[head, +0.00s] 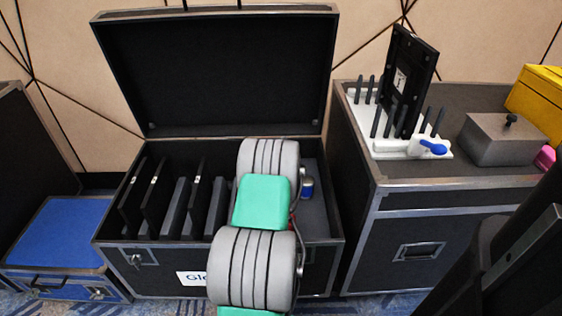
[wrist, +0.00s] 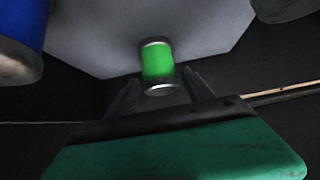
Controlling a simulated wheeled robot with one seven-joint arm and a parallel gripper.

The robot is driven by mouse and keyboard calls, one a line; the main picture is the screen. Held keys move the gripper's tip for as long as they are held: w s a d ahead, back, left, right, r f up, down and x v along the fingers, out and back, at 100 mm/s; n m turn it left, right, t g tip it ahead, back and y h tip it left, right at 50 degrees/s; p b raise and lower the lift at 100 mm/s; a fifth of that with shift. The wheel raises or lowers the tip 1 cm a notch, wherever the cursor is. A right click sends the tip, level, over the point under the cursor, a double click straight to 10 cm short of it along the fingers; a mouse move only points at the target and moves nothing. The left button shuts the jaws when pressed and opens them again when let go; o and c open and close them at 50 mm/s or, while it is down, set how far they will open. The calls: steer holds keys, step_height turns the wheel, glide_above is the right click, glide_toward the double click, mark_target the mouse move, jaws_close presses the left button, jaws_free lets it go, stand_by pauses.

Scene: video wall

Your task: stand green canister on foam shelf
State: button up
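The green canister (wrist: 158,64), with dark and silver end caps, shows in the wrist view in front of a light grey surface (wrist: 95,45) that looks like the foam shelf. I cannot tell whether it touches that surface. My gripper (wrist: 160,78) is open, with one finger on each side of the canister's near end and a gap at both sides. In the head view my arm hides the gripper and the green canister. The grey foam (head: 317,218) shows at the right inside of the open black case.
A blue canister (head: 307,188) stands on the foam right of my arm; a blue one (wrist: 22,30) fills the wrist view's upper left corner. Several dark panels (head: 170,205) stand in slots at left. The raised lid (head: 215,75) is behind; another case (head: 420,235) stands right.

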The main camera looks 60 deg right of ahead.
steer(key=shift+o, duration=0.9)
